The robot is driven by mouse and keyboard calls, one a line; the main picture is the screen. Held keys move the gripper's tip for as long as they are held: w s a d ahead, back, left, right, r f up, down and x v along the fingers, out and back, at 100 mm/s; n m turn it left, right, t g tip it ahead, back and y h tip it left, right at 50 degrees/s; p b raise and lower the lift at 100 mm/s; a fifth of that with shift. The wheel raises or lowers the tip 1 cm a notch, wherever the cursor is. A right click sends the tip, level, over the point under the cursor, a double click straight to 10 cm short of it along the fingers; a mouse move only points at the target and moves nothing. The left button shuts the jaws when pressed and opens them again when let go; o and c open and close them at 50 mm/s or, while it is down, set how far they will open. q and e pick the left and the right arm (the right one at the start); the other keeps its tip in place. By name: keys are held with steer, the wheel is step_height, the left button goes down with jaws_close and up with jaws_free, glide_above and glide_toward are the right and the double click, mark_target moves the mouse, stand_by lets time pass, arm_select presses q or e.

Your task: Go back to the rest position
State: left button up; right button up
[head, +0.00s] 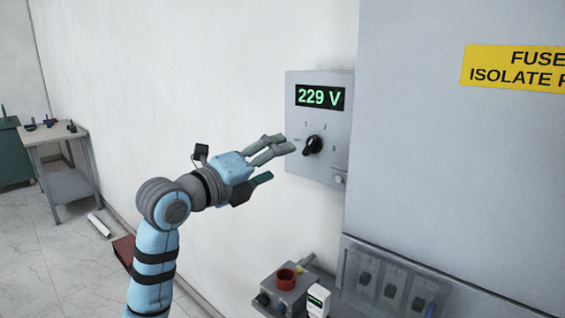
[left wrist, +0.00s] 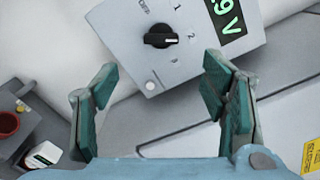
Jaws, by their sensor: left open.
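My left gripper (head: 282,160) is raised in front of the grey wall-mounted control box (head: 296,172), just left of its black rotary knob (head: 312,145). Its display (head: 320,97) reads 229 V in green. In the left wrist view my left gripper (left wrist: 160,105) has its two green-padded fingers wide apart with nothing between them. The knob (left wrist: 160,36) shows beyond the fingertips, apart from them. My right gripper is in neither view.
A large grey cabinet (head: 450,170) with a yellow warning label (head: 515,68) stands at the right. A table (head: 62,150) with small items stands far left.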

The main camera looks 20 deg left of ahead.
arm_select(q)
steer(key=s+f+n+g+y, duration=0.25)
steer(key=f+n, duration=0.35)
steer(key=f, duration=0.8)
steer(key=s+f+n+g+y, duration=0.2)
steer(key=s+f+n+g, duration=0.3)
steer(key=f, duration=1)
steer(key=s+a+f+n+g+y, duration=0.25)
steer(key=s+f+n, duration=0.55)
steer(key=s+f, duration=0.45)
steer(key=s+a+f+n+g+y, duration=0.1)
steer(key=s+f+n+g, duration=0.2)
steer(key=s+f+n, duration=0.95)
steer(key=s+a+f+m+g, duration=0.1)
steer(key=s+f+m, duration=0.35)
steer(key=f, duration=0.95)
steer(key=s+a+f+n+g, duration=0.1)
steer(key=s+f, duration=1.2)
steer(key=s, duration=0.1)
steer(key=shift+s+f, duration=0.15)
steer(key=shift+s, duration=0.1)
steer(key=shift+a, duration=0.1)
